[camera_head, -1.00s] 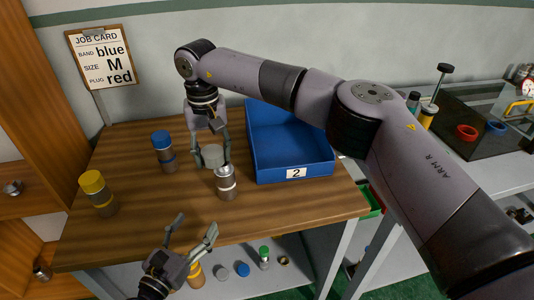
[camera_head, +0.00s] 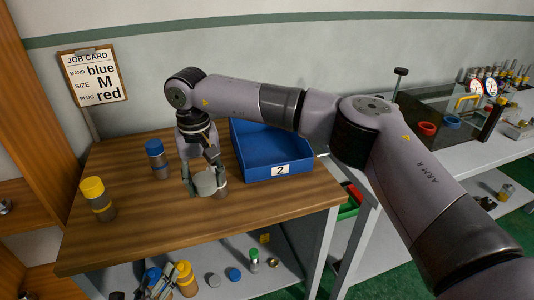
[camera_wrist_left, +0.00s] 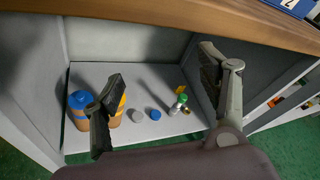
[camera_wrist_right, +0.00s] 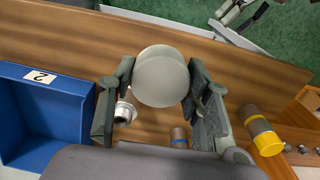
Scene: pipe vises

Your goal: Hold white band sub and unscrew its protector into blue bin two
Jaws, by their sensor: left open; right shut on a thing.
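My right gripper (camera_head: 206,181) is shut on a round pale grey protector (camera_wrist_right: 160,78) and holds it above the table. The sub with a bare silver top (camera_wrist_right: 125,113) stands on the table, apart from the protector in the right wrist view. In the head view the sub (camera_head: 223,190) is mostly hidden behind the protector and fingers; its band cannot be made out. Blue bin two (camera_head: 255,176) stands just right of and behind the right gripper. My left gripper (camera_head: 160,282) is low at the table's front edge; in the left wrist view (camera_wrist_left: 165,95) it is open and empty.
A blue-capped sub (camera_head: 157,160) and a yellow-capped sub (camera_head: 97,200) stand on the left of the table. The lower shelf (camera_wrist_left: 150,100) holds loose caps and capped pieces. A job card (camera_head: 95,77) stands at the back left. The table's front middle is clear.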

